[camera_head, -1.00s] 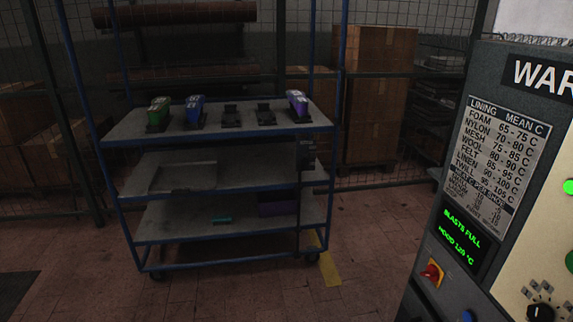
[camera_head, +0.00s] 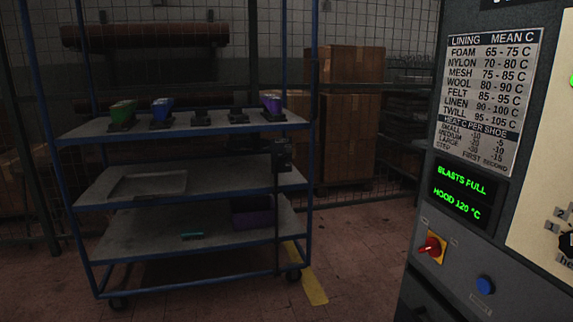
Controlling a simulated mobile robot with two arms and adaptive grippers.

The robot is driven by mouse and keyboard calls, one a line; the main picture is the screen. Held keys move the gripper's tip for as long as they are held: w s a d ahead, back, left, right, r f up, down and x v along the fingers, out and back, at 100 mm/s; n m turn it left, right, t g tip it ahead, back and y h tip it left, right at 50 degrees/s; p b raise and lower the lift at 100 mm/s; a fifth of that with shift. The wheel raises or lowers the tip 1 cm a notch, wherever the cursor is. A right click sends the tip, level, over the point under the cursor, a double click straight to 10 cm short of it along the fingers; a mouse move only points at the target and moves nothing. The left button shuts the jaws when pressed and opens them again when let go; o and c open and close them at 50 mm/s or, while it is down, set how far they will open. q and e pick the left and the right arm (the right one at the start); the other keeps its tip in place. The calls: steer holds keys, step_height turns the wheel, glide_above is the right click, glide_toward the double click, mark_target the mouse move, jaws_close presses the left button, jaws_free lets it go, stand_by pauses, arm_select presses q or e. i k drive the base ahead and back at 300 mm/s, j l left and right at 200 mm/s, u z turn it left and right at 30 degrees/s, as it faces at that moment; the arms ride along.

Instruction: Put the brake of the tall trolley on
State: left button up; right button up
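The tall trolley (camera_head: 190,187) stands left of centre, a blue frame with three grey shelves on castors. A castor (camera_head: 293,275) shows at its front right corner and another (camera_head: 118,303) at its front left. A dark box-like fitting (camera_head: 281,155) sits on the right side near the middle shelf, with a thin dark rod (camera_head: 277,225) running down from it towards the floor. I cannot tell from this view whether the brake is on. Neither of my grippers shows.
The grey machine panel (camera_head: 480,255) fills the right side, close by. Green, blue and purple shoe-like items stand on the trolley's top shelf. Cardboard boxes (camera_head: 345,120) and a mesh fence are behind. A yellow floor strip (camera_head: 312,285) lies by the trolley's right corner; the floor there looks clear.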

mark_target(288, 150)
steer(key=i+j+z, duration=0.3)
steer(key=i+j, duration=0.55)
steer(key=i+l, duration=0.05)
steer(key=i, duration=0.05)
